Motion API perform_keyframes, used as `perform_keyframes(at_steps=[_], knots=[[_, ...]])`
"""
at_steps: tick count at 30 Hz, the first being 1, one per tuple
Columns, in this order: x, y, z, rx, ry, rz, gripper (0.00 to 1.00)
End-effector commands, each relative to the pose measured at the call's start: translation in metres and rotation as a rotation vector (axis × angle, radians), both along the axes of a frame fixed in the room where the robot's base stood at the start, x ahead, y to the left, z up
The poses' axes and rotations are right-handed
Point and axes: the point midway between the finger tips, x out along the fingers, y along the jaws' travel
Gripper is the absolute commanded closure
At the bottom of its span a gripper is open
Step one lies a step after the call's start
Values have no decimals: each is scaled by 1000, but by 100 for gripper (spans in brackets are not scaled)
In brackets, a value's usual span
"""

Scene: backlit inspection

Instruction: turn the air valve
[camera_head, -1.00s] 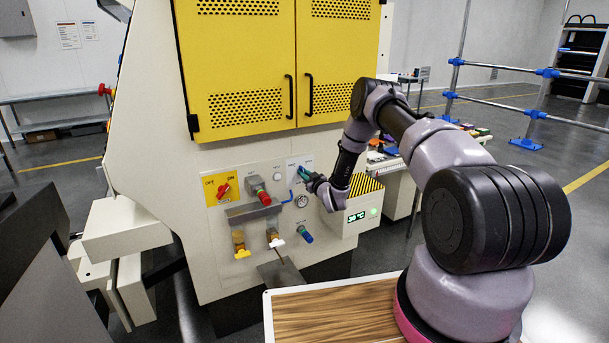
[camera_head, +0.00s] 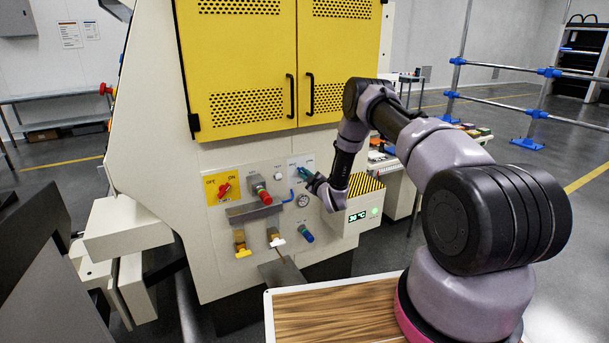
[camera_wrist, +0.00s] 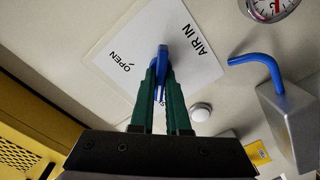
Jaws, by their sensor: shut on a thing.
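The air valve's blue handle (camera_wrist: 162,58) stands out from a white label plate (camera_wrist: 120,50) marked "AIR IN" and "OPEN" in the wrist view. My gripper (camera_wrist: 162,72) is shut on the blue handle, with its green fingers on either side of it. In the head view my gripper (camera_head: 305,172) is at the same label plate (camera_head: 293,163) on the machine's front panel. The fingers hide part of the handle and the lower part of the plate, so the handle's exact angle is hard to tell.
A blue hose stub (camera_wrist: 250,60) on a grey block and a round gauge (camera_wrist: 270,6) are close by. A red rotary switch (camera_head: 224,190), a red-tipped fitting (camera_head: 262,194) and several lower taps share the panel. A striped box (camera_head: 364,205) stands right of my gripper.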

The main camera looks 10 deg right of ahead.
Motion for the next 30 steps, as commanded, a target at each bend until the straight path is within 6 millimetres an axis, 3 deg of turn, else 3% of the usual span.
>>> perform_keyframes(at_steps=[11,12,14,24,30], knots=[[-1,-1,-2,-6,1,0,100],[-1,-1,-2,-6,1,0,75],[-1,-1,-2,-6,1,0,56],[-2,-1,-1,-4,0,0,56],[-26,-10,-1,-4,4,-2,56]])
